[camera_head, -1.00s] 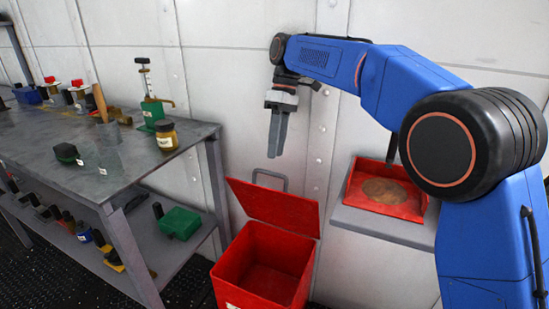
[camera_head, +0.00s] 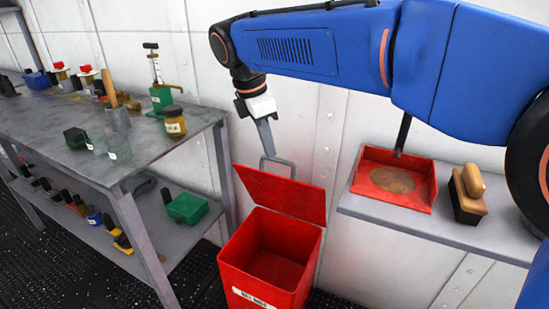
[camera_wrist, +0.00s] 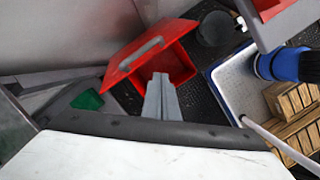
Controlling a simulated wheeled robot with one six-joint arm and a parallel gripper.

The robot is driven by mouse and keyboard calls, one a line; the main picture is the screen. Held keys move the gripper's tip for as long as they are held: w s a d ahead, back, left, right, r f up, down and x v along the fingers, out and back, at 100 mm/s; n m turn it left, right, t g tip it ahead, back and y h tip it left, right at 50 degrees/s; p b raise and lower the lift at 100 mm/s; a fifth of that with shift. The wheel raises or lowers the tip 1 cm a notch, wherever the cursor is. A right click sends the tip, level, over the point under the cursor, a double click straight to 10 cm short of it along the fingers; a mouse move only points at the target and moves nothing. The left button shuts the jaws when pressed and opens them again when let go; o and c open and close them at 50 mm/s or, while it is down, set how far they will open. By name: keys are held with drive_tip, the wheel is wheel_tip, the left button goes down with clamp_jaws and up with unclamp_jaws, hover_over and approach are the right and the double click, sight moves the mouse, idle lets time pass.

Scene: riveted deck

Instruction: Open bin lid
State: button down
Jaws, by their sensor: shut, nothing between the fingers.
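The red bin (camera_head: 236,262) stands on the floor between the workbench and the wall shelf. Its red lid (camera_head: 285,192) is raised, tilted up at the back of the opening, and the empty-looking inside shows. A grey handle (camera_head: 292,167) sticks up from the lid's upper edge. My gripper (camera_head: 271,150) is shut and empty, pointing down right at the handle; I cannot tell if they touch. In the wrist view, my gripper (camera_wrist: 160,80) overlaps the bin's edge from this angle, with the lid (camera_wrist: 122,66) and handle (camera_wrist: 140,54) just beyond, to the left.
The workbench (camera_head: 60,125) at left carries bottles and tools, with a green box (camera_head: 187,208) on its lower shelf. A wall shelf (camera_head: 410,220) at right holds a red dustpan (camera_head: 418,198) and a brush (camera_head: 468,195). A blue-edged tray (camera_wrist: 232,88) with wooden slats lies on the floor.

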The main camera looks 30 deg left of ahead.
sight(274, 159)
drive_tip(key=s+r+n+t+y, duration=0.25)
drive_tip(key=s+n+t, duration=0.25)
drive_tip(key=s+n, duration=0.3)
drive_tip(key=shift+n+h, duration=0.3)
drive_tip(key=shift+h, duration=0.15)
drive_tip(key=shift+w+f, duration=1.35)
drive_tip(key=shift+w, duration=0.5)
drive_tip(key=shift+w+f, duration=1.4)
drive_tip(key=shift+w, duration=0.5)
drive_tip(key=shift+w+f, duration=1.35)
drive_tip(key=shift+w, duration=0.5)
drive_tip(key=w+r+g, duration=0.2)
drive_tip(key=w, duration=1)
drive_tip(key=shift+r+g, duration=0.35)
drive_tip(key=shift+g, duration=0.05)
